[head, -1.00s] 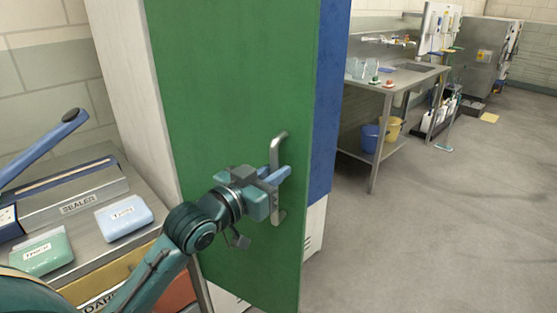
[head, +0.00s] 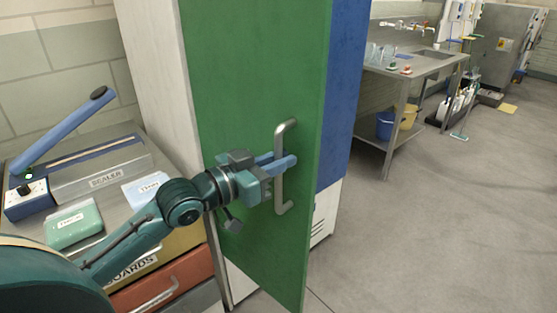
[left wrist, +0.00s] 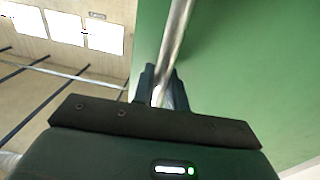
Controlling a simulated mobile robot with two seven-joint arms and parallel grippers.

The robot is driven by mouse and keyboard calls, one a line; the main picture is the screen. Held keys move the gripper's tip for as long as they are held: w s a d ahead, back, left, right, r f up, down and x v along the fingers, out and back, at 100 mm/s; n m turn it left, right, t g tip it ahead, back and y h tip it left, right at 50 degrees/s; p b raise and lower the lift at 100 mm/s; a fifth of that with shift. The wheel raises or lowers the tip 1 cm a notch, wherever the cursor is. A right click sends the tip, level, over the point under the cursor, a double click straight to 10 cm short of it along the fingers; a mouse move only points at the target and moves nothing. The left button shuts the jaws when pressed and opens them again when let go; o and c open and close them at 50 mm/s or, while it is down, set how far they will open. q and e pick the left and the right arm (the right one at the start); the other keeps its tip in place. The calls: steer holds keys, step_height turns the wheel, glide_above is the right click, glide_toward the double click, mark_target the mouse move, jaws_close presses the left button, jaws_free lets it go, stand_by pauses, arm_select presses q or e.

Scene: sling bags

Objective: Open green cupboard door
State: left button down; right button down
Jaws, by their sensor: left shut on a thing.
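The green cupboard door (head: 240,80) stands in the middle of the head view and fills the right of the left wrist view (left wrist: 240,80). Its silver bar handle (head: 281,190) is upright near the door's right edge. My left gripper (head: 284,163) is shut on the handle, with its blue fingers around the bar. The left wrist view shows the handle (left wrist: 176,40) running down between the fingers (left wrist: 157,90). The door's right edge stands out in front of a blue panel (head: 345,100); I cannot tell how far it is open. My right gripper is not in view.
A steel counter at left bears a sealer (head: 90,175), a green pack (head: 74,224) and a pale blue pack (head: 145,189), above drawers (head: 165,282). A steel sink table (head: 400,82) stands at the back right. The grey floor (head: 430,230) at right is clear.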

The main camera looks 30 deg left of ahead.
arm_select(q)
steer(key=c, duration=1.5)
jaws_free()
steer(key=b+v, duration=0.2)
steer(key=v, duration=1.1)
steer(key=shift+a, duration=0.1)
